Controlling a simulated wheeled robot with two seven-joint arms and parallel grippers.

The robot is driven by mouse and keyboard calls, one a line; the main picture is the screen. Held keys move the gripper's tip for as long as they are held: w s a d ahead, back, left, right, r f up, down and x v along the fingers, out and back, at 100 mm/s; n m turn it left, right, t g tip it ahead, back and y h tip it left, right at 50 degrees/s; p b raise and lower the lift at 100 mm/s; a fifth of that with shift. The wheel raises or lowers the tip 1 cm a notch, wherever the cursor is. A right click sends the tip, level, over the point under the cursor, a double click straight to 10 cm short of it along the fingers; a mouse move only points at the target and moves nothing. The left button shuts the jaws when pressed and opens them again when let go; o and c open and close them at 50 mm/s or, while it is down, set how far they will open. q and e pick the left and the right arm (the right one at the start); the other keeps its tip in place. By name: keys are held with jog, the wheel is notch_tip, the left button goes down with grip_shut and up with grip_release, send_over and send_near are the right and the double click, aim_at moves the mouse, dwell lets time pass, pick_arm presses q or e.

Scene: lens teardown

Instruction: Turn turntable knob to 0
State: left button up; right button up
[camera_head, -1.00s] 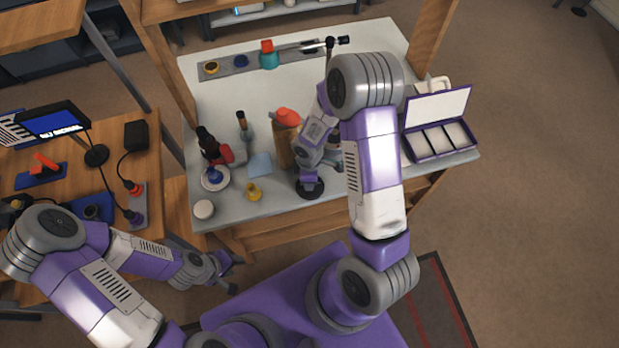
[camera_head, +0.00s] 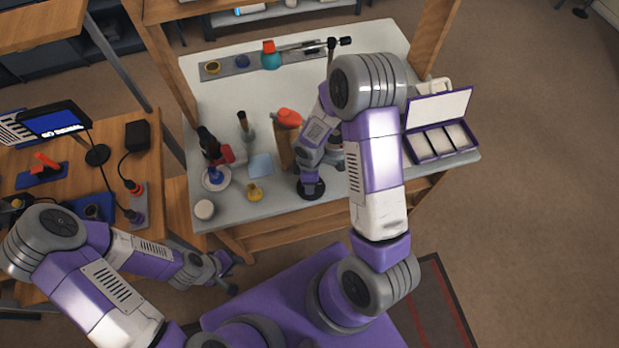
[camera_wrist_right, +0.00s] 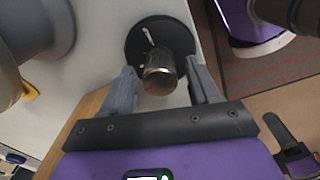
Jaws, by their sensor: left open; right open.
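The turntable is a black round disc (camera_wrist_right: 180,33) near the front edge of the white worktop, and it also shows in the head view (camera_head: 312,189). A short white mark (camera_wrist_right: 147,35) lies on the disc, toward its upper left in the wrist view. A metallic cylinder (camera_wrist_right: 159,72) stands out from the disc; I cannot tell whether it is the knob or a lens part. My right gripper (camera_wrist_right: 160,68) is open, with one finger on each side of the cylinder and visible gaps. No scale or 0 is readable. My left gripper (camera_head: 228,272) is open, low before the bench.
A purple case (camera_head: 440,140) with an open lid stands at the right. A yellow piece (camera_head: 254,193), a white round jar (camera_head: 204,209) and a saucer (camera_head: 216,180) are left of the turntable. A grey strip (camera_head: 220,69) with parts lies at the back.

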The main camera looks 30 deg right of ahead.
jog(key=shift+r+p, duration=0.8)
jog(key=shift+r, duration=3)
